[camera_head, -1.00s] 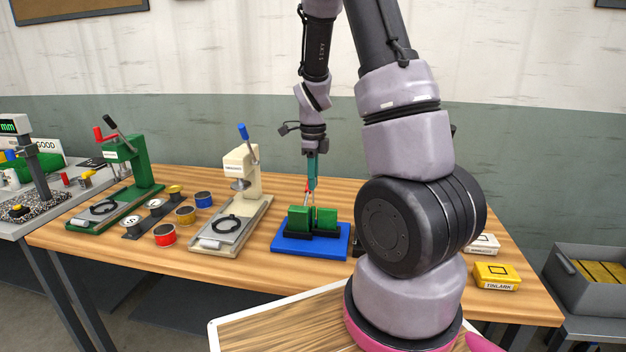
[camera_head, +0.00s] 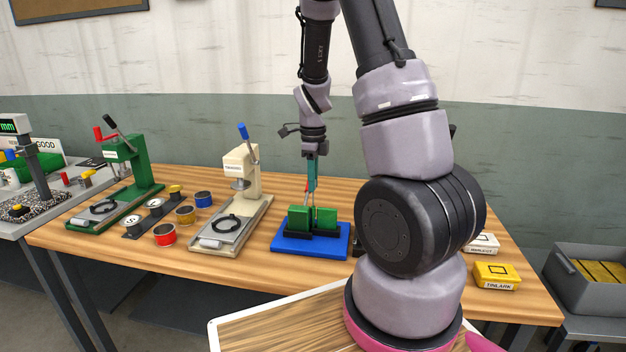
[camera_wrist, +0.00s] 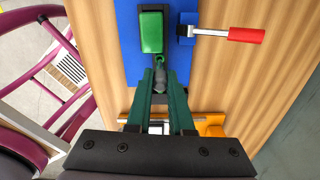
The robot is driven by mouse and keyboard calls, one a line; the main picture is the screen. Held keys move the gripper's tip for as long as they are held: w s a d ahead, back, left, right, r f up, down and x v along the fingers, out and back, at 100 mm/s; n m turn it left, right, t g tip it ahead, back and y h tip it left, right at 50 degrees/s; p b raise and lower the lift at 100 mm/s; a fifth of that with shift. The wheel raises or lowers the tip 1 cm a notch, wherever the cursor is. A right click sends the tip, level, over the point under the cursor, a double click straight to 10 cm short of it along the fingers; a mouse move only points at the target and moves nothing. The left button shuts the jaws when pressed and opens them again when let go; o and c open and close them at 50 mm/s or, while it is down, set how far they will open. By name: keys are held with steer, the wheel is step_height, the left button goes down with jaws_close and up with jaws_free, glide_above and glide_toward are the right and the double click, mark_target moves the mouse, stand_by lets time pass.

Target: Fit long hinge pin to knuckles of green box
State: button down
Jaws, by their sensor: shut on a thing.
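The green box shows in the head view as two green blocks, a left one (camera_head: 299,216) and a right one (camera_head: 326,218), in black holders on a blue base (camera_head: 293,248). In the wrist view one green block (camera_wrist: 151,32) lies ahead of the fingers. My gripper (camera_head: 312,190) points down just above the gap between the blocks. Its teal fingers are shut on a thin grey piece (camera_wrist: 160,76), seemingly the long hinge pin. The pin's lower end and the knuckles are too small to make out, so I cannot tell whether they touch.
A red-handled clamp (camera_wrist: 240,35) stands beside the green block. A cream press (camera_head: 245,180) and a green press (camera_head: 130,165) stand to the left, with several tins between them. A yellow box (camera_head: 496,276) lies at the right. My arm hides part of the bench.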

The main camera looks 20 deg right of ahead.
steer(key=shift+f, duration=1.7)
steer(key=c, duration=0.7)
jaws_free()
step_height(320, 180, up, 11)
steer(key=shift+f, duration=0.1)
